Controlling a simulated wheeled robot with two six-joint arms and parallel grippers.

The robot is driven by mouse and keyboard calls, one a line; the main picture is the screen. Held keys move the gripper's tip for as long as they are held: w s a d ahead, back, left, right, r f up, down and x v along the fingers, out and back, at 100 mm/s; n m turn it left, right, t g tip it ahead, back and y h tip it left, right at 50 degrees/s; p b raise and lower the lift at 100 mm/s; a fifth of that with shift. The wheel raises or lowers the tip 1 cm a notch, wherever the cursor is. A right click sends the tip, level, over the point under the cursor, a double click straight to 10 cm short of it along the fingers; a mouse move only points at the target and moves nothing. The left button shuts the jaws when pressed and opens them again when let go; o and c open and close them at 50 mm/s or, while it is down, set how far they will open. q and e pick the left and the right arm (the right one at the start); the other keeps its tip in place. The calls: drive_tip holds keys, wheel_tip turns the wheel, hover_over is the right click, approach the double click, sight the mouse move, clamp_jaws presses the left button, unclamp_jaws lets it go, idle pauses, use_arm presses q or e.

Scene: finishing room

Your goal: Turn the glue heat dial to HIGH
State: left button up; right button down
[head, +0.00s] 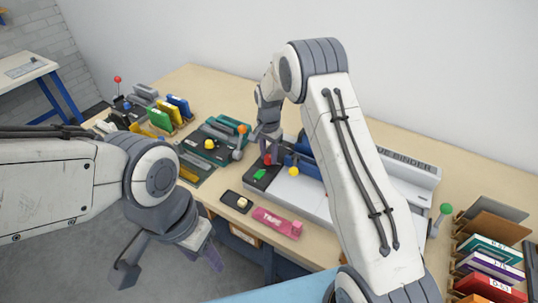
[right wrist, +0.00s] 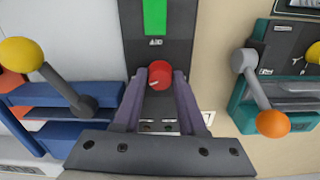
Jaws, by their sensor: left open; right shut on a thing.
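The glue heat dial is a small red knob (right wrist: 160,72) on a dark control panel (right wrist: 172,40) at the left end of the glue binder (head: 400,167). The red knob also shows in the head view (head: 267,159), just below my right gripper. My right gripper (right wrist: 160,80) is shut on the red knob, one finger on each side of it. A pale mark shows on the knob, and small marks on the panel below it are too small to read. My left gripper (head: 170,268) is open and empty, over the floor in front of the table.
A green button (right wrist: 155,16) is on the same panel. A yellow-knobbed lever (right wrist: 22,54) and an orange-knobbed lever (right wrist: 272,122) stand on either side. A pink tape box (head: 276,222) and a small black tray (head: 236,201) lie near the front edge.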

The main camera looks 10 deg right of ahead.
sight(268, 156)
drive_tip(key=shift+r, duration=0.1)
drive_tip(key=shift+c, duration=2.4)
unclamp_jaws()
wheel_tip(268, 156, up, 10)
drive_tip(key=b, duration=0.2)
drive_tip(key=shift+r, duration=0.2)
